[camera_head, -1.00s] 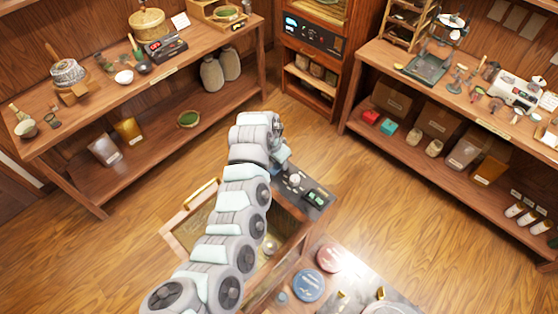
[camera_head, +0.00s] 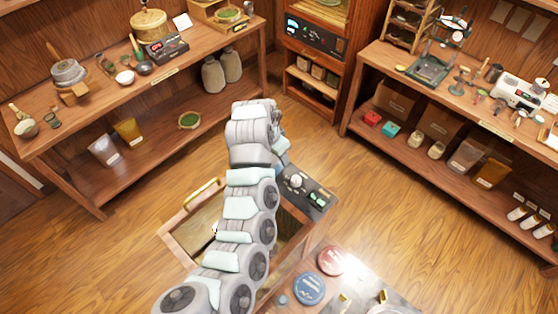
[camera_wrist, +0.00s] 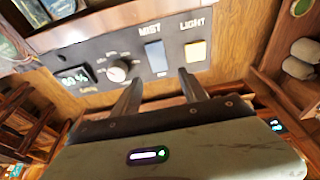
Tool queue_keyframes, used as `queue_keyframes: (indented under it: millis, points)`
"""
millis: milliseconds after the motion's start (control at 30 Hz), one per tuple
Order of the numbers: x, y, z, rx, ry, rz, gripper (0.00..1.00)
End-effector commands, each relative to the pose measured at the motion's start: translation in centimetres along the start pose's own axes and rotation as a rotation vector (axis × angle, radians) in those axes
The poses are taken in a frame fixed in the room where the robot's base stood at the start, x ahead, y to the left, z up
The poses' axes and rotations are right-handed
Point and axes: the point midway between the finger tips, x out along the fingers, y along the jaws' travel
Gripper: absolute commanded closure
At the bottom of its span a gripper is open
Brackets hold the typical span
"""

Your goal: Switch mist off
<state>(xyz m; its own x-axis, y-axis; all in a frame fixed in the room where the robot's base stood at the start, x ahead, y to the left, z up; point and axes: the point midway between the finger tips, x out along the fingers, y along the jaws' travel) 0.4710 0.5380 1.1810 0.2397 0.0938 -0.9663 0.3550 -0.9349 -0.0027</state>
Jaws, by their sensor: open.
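The control panel (camera_wrist: 110,62) faces the wrist camera, with a blue-grey MIST switch (camera_wrist: 155,55), a lit yellow LIGHT switch (camera_wrist: 195,50), a round knob (camera_wrist: 118,70) and a small green display (camera_wrist: 75,78). My gripper (camera_wrist: 158,80) is open and empty, its two fingers apart just short of the panel's lower edge, below the MIST switch. I cannot tell whether a fingertip touches the panel. In the head view, part of the panel (camera_head: 308,191) with its knob shows on the cabinet's top, right of my arm. My arm hides the switches and my fingers there.
The cabinet has a framed pane with a brass handle (camera_head: 202,193) left of my arm. A table with a blue tin (camera_head: 309,288) and a red tin (camera_head: 331,261) stands in front. Laden shelves line the left and right walls. Open wooden floor lies between them.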

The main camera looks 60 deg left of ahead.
Motion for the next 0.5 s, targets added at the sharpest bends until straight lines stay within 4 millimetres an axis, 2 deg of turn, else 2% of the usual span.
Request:
queue_keyframes:
  millis: [233, 500]
  points:
    - [-4.1, -0.1, 0.0, -0.003, 0.002, 0.0, 0.49]
    - [-5.7, 0.1, 0.1, 0.0, -0.001, 0.003, 0.49]
